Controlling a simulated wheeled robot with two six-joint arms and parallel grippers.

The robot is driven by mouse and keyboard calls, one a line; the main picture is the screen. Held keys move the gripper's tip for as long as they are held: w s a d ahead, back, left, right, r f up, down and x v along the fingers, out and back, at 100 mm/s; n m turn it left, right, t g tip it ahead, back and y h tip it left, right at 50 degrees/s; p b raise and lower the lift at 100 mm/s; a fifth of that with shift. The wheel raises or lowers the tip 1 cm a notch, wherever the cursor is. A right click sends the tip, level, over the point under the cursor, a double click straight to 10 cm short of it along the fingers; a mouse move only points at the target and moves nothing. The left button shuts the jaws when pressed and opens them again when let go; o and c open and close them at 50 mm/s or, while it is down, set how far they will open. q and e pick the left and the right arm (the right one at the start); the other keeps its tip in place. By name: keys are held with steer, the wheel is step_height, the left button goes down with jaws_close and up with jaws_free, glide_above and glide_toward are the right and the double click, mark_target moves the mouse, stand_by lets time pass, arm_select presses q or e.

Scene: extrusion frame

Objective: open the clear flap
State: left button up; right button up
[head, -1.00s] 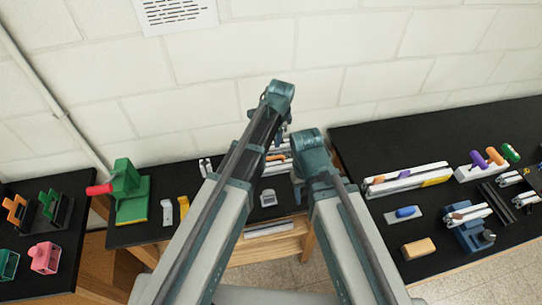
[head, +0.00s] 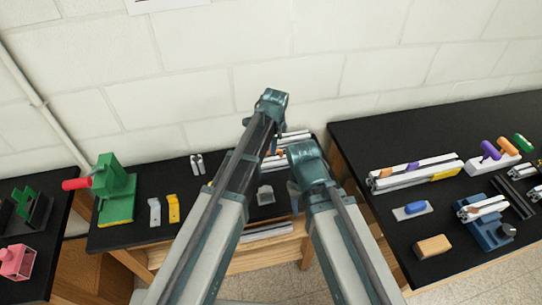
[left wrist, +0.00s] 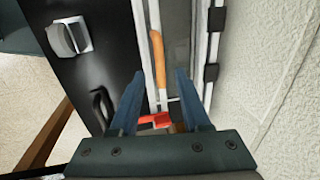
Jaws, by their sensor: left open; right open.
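In the left wrist view, a greyish, see-through-looking panel (left wrist: 178,38), apparently the clear flap, lies between pale extrusion rails. Black hinge-like blocks (left wrist: 211,72) sit on the right rail. An orange bar (left wrist: 158,58) runs along the panel's left side, and a red piece (left wrist: 154,121) shows between my fingers. My left gripper (left wrist: 160,76) is open and empty above the frame; contact cannot be judged. In the head view the pale extrusion frame (head: 292,136) is partly hidden behind my arms. My right gripper (head: 294,196) is lower, mostly hidden behind its arm.
A grey block (head: 265,193) sits on the black middle bench. A green press (head: 116,190) with a red handle and yellow pieces (head: 173,208) stand left. The right bench holds rails (head: 415,176), a blue fixture (head: 487,228) and a wooden block (head: 433,246). The wall (left wrist: 283,90) is close.

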arm_select(q)
steer(key=f+b, duration=0.2)
steer(key=f, duration=0.1)
steer(key=shift+w+a+f, duration=0.1)
steer(key=shift+w+f, duration=0.05)
steer(key=shift+w, duration=0.2)
arm_select(e)
step_height(320, 180, down, 3)
steer(key=shift+f, duration=0.1)
arm_select(q)
steer(key=shift+c, duration=0.2)
jaws_close()
stand_by(0.7)
